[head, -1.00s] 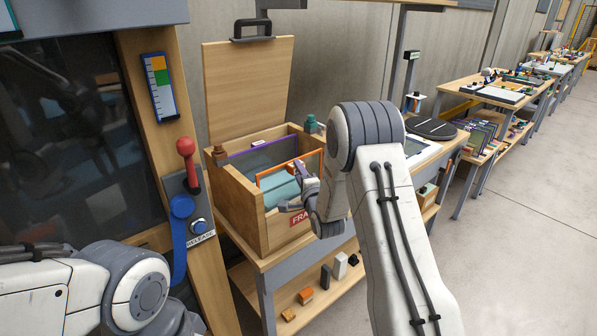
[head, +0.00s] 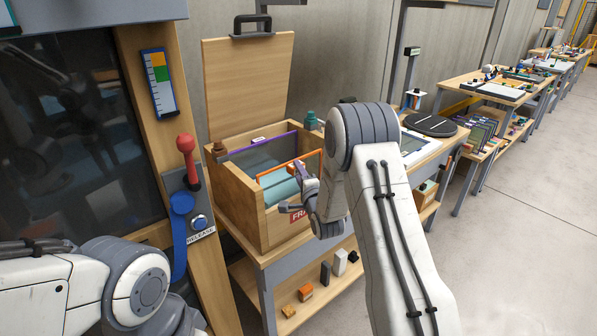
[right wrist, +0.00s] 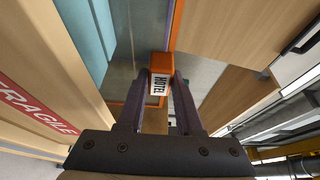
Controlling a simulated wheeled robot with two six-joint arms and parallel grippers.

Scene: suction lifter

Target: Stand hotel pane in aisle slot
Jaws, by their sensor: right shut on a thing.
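The hotel pane (head: 277,172) is a clear sheet with an orange edge. It stands upright in the wooden crate (head: 240,205), with its top edge near the rim. My right gripper (right wrist: 159,90) is shut on the pane's orange tab marked HOTEL (right wrist: 159,84), at the crate's right side. In the head view my right gripper (head: 303,196) is partly hidden by its own wrist. The pane's lower edge is hidden by the crate wall. A purple-edged pane (head: 280,138) with a white tag stands behind it. My left gripper is out of view.
The crate's lid (head: 248,85) stands open at the back. Teal rolls (head: 284,189) show inside the crate. A black turntable (head: 430,125) lies right of the crate.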

